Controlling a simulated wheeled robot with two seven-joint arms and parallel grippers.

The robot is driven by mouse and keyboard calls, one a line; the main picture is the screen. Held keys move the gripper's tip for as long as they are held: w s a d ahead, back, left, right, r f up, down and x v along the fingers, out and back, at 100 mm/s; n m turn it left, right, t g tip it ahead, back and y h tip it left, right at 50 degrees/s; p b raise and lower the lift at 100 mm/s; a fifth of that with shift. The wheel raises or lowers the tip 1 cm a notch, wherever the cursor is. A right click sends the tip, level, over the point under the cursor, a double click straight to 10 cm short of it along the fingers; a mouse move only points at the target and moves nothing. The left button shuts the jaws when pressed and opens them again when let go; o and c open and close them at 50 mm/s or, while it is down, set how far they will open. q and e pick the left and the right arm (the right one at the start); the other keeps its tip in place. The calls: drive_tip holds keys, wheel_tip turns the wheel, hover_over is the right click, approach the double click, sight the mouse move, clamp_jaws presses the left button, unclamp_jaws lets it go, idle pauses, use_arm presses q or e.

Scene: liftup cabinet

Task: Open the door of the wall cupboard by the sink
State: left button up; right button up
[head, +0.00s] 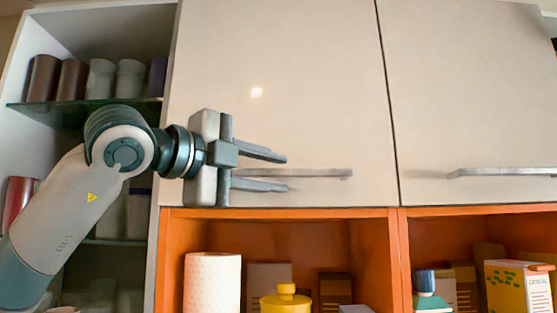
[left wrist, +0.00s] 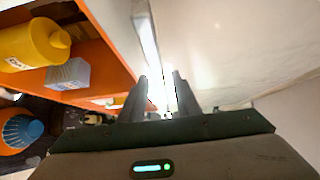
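The wall cupboard has two cream lift-up doors, both shut in the head view: a left door (head: 290,80) and a right door (head: 470,90). Each has a metal bar handle near its lower edge. My left gripper (head: 287,172) is in front of the left door, with its fingers open above and below the left handle (head: 325,174). In the left wrist view the two fingers (left wrist: 160,76) are apart, and the bright handle bar (left wrist: 146,35) runs down towards the gap between them. Contact with the bar cannot be told. My right gripper is not in view.
Below the doors are open orange shelves (head: 300,214) with a paper roll (head: 212,283), a yellow container (head: 286,300) and boxes. Left of the door, an open cabinet holds cups on a glass shelf (head: 85,108). The sink is not seen in the head view.

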use_arm(q)
drive_tip(key=shift+x, duration=0.9)
clamp_jaws()
drive_tip(key=shift+s+f, duration=0.1)
drive_tip(key=shift+s, duration=0.05)
